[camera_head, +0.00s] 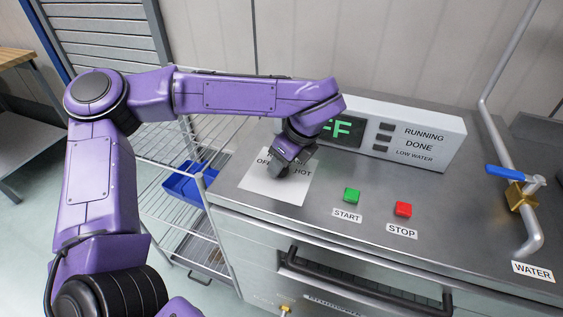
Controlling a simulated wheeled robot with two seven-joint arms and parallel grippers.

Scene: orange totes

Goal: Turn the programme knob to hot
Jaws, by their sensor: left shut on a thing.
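My left gripper (290,162) points down at the label plate (276,190) on the machine's top and is shut on the programme knob. The gripper hides the knob, so its pointer angle cannot be told. On the white plate, part of "OFF" shows left of the gripper and "HOT" to the right. The display (349,132) behind is lit green; its left part is covered by my wrist, and only the end of a word, ending in F, shows. My right gripper is not in view.
A green START button (351,195) and a red STOP button (403,209) sit right of the plate. A blue-handled water tap (506,171) stands at the far right. A wire rack with a blue tray (186,186) is left. A black handle (360,283) crosses the front.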

